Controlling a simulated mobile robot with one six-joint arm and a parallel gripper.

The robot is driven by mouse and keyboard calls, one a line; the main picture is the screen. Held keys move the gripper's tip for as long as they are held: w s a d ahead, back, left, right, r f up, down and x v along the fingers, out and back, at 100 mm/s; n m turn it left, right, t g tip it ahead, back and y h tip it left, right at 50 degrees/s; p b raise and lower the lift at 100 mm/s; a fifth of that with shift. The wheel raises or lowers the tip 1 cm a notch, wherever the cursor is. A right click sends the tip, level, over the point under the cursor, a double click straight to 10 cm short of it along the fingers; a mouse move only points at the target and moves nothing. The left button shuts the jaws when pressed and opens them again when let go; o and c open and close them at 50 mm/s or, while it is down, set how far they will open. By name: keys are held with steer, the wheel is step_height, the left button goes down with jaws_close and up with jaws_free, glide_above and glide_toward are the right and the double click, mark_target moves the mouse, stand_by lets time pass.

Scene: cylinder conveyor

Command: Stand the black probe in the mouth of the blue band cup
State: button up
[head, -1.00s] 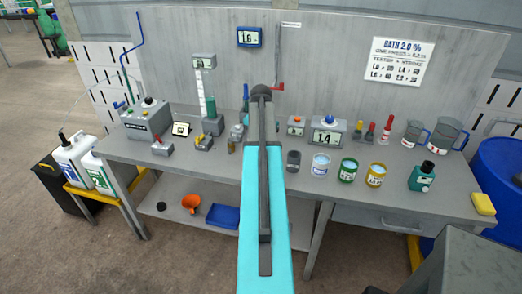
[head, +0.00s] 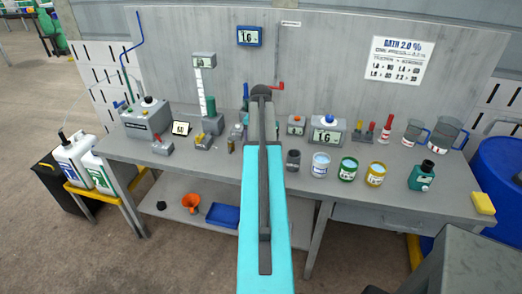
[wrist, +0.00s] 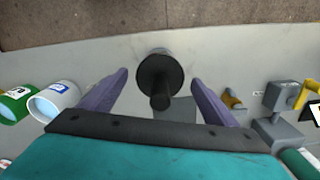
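The black probe (wrist: 160,82) is centred in the wrist view, seen from above as a dark round top with a narrower stem. It lies between the two fingers of my gripper (wrist: 160,84), with gaps on both sides. The gripper is open and empty. In the head view a dark grey cylinder (head: 293,161) stands on the bench, left of the cups; it seems to be the probe or its holder. The blue band cup (head: 320,165) stands just right of it, upright with pale blue liquid; it also shows in the wrist view (wrist: 59,97). My arm hides my gripper in the head view.
A green band cup (head: 348,169) and a yellow band cup (head: 375,174) stand right of the blue one. Behind is a grey device (head: 325,134) reading 1.6. A teal bottle (head: 421,176) and yellow sponge (head: 482,203) are farther right.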

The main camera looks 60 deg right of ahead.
steer(key=shift+r, duration=0.15)
step_height(320, 180, up, 11)
steer(key=p, duration=0.5)
steer(key=shift+r+p, duration=0.15)
steer(key=shift+p, duration=0.15)
steer(key=shift+r, duration=1.1)
